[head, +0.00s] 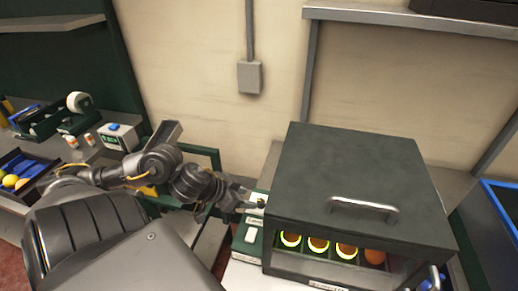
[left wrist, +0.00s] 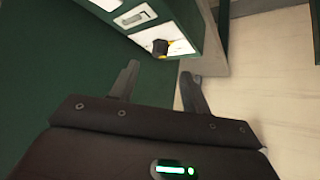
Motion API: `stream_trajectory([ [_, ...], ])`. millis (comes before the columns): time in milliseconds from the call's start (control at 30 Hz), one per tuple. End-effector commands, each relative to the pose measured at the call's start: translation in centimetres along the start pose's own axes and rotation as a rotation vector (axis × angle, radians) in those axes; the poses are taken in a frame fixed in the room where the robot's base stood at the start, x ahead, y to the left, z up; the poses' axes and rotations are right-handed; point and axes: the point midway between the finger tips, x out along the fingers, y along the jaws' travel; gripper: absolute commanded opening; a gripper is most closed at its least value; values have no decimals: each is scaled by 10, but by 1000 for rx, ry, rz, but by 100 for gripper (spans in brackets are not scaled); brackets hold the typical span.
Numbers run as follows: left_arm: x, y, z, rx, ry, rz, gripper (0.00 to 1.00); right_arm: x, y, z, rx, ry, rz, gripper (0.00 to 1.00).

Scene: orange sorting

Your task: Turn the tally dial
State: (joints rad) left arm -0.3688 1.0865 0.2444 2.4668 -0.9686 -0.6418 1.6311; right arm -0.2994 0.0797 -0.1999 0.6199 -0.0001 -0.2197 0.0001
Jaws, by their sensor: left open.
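The tally dial is a small dark knob with a yellow mark (left wrist: 160,47) on a white panel of a green housing in the left wrist view. In the head view the dial (head: 261,203) is a small dark spot on the green and white unit beside the grey box. My left gripper (head: 241,204) is just left of the dial in the head view. In the left wrist view its two fingers (left wrist: 160,72) are spread, with the dial ahead of the gap between them. The fingers look empty and apart from the dial. My right gripper does not show.
A grey hooded box (head: 365,180) with a bar handle stands right of the dial, with several oranges in its open front, some ringed in yellow. A wall socket box (head: 250,77) is behind. A bench (head: 55,140) with a dark tray and small devices is at left.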

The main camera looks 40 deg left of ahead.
Motion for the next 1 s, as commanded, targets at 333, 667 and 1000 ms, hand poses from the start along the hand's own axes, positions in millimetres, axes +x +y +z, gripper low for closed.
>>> stream_trajectory([
  [333, 54, 0, -1, -4, 3, -1, 47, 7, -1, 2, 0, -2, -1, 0],
  [667, 66, 0, -1, 0, 1, -1, 47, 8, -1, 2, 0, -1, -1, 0],
  [1000, 66, 0, -1, -1, 1, -1, 22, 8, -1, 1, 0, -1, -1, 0],
])
